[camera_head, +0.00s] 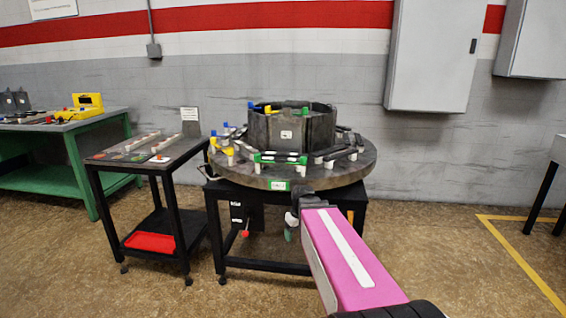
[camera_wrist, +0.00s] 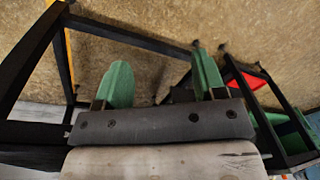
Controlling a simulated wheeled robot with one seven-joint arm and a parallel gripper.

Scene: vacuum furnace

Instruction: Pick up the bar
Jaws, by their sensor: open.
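Several dark bars (camera_head: 279,158) rest on coloured and white supports around the round grey furnace plate (camera_head: 330,178). Pale rod-like pieces (camera_head: 165,143) lie on top of the small black cart at left. I cannot tell which of these is the bar of the task. My gripper (camera_head: 291,228) is in front of and below the plate's front edge, partly hidden by my pink arm. In the wrist view my gripper (camera_wrist: 160,78) has its two green fingers wide apart, with nothing between them but floor and black stand frame. No bar shows in the wrist view.
A dark many-sided housing (camera_head: 292,130) stands in the plate's middle. The black stand (camera_head: 265,266) holds the plate. The black cart (camera_head: 95,190) carries a red tray (camera_head: 150,242) on its lower shelf. A green workbench (camera_head: 75,165) is at far left.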

